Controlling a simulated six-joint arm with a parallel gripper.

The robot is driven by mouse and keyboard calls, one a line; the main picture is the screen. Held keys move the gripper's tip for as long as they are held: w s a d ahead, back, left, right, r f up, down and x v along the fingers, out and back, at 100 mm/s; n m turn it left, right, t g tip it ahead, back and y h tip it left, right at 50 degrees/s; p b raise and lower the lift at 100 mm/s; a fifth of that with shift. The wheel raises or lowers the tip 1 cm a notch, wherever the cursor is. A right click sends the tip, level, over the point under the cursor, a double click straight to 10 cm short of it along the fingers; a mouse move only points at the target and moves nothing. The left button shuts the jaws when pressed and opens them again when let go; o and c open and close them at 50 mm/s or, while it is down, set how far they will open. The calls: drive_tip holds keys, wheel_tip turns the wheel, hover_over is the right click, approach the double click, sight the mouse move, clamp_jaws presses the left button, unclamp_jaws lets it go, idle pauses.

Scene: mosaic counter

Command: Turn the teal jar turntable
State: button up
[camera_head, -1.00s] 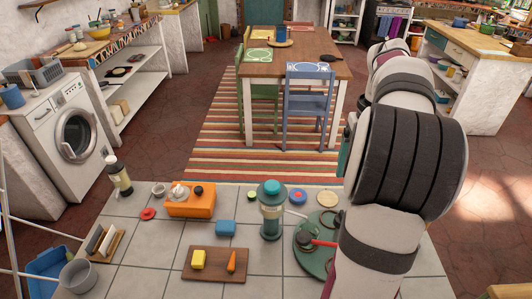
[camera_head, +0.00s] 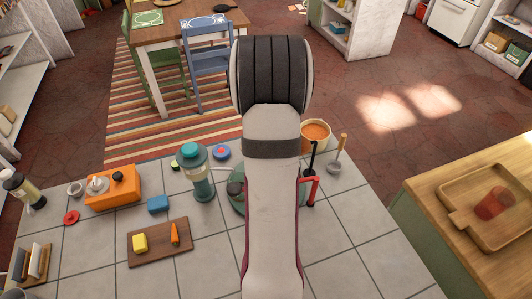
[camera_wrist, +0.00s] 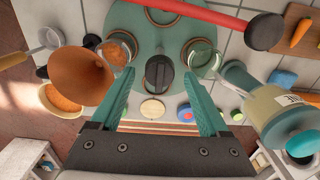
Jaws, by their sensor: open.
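The teal turntable (camera_wrist: 143,18) fills the upper middle of the wrist view. A dark knob (camera_wrist: 159,73) stands at its middle, with a jar of orange contents (camera_wrist: 117,50) to the left and a clear glass jar (camera_wrist: 202,60) to the right. A red bar (camera_wrist: 205,12) with a dark round end crosses over the disc. My gripper (camera_wrist: 160,88) is open and empty, its teal fingers apart on either side of the knob in the picture; contact cannot be told. In the head view my arm hides most of the turntable (camera_head: 236,201) and the gripper.
A teal-topped flask (camera_head: 197,175) stands left of the turntable. A cutting board (camera_head: 160,250), a blue box (camera_head: 158,204) and an orange appliance (camera_head: 112,190) lie further left. A copper funnel (camera_wrist: 82,75) is close to the left finger. The front right tiles are clear.

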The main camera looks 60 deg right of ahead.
clamp_jaws()
idle(0.4)
idle(1.0)
